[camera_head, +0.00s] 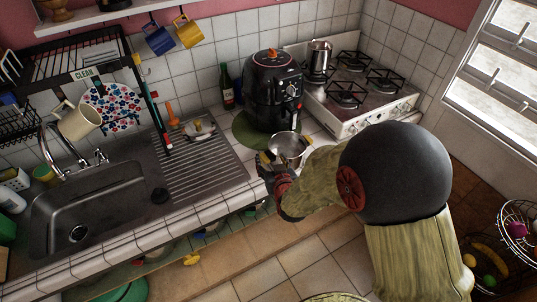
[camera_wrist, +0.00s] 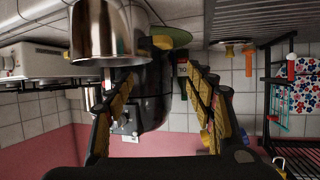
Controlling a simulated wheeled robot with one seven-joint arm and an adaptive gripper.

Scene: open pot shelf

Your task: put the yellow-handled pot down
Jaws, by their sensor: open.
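The steel pot with yellow handles (camera_head: 289,147) stands at the counter's front, before the black air fryer. It looks upright in the head view. In the wrist view, which is turned upside down, the pot (camera_wrist: 108,32) fills the upper left, with a yellow handle (camera_wrist: 163,42) at its side. My gripper (camera_head: 268,171) is at the pot's front left side, partly hidden by my own arm. In the wrist view my gripper (camera_wrist: 150,85) has its two fingers wide apart with nothing between the tips. I cannot tell whether a finger touches the pot.
The black air fryer (camera_head: 273,88) stands on a round green mat (camera_head: 244,130) just behind the pot. A stove (camera_head: 352,82) with a metal pot (camera_head: 320,57) is at the back right. The sink (camera_head: 85,205) and drainboard (camera_head: 196,172) lie to the left. A green bottle (camera_head: 227,90) stands by the wall.

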